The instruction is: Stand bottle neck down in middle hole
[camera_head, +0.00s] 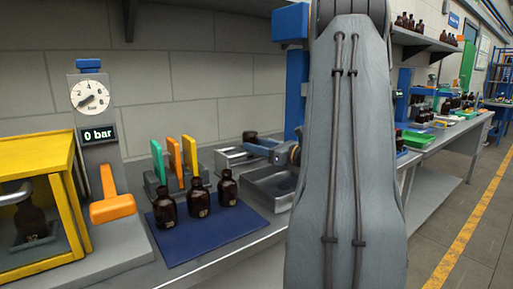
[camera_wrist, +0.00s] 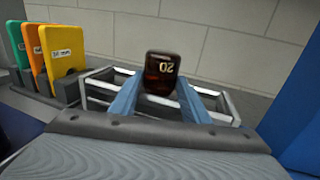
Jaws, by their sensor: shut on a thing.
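My gripper (camera_wrist: 160,92) is shut on a dark amber bottle (camera_wrist: 163,70), its two blue fingers on either side. The bottle's broad body is uppermost and its number label reads 02. Its neck is hidden below. The bottle is at a pale metal rack (camera_wrist: 98,84), whose bars show on both sides of the fingers. In the head view, the held bottle (camera_head: 250,135) shows as a small dark shape above the rack (camera_head: 228,158), left of my arm. I cannot tell which hole it is at, or whether it touches the rack.
Three amber bottles (camera_head: 198,198) stand upright on a blue mat (camera_head: 205,238). Green, orange and yellow plates (camera_head: 174,162) stand in a holder left of the rack. A metal tray (camera_head: 270,190) lies right of the mat. A yellow cabinet (camera_head: 40,155) and gauge post (camera_head: 92,120) are at left.

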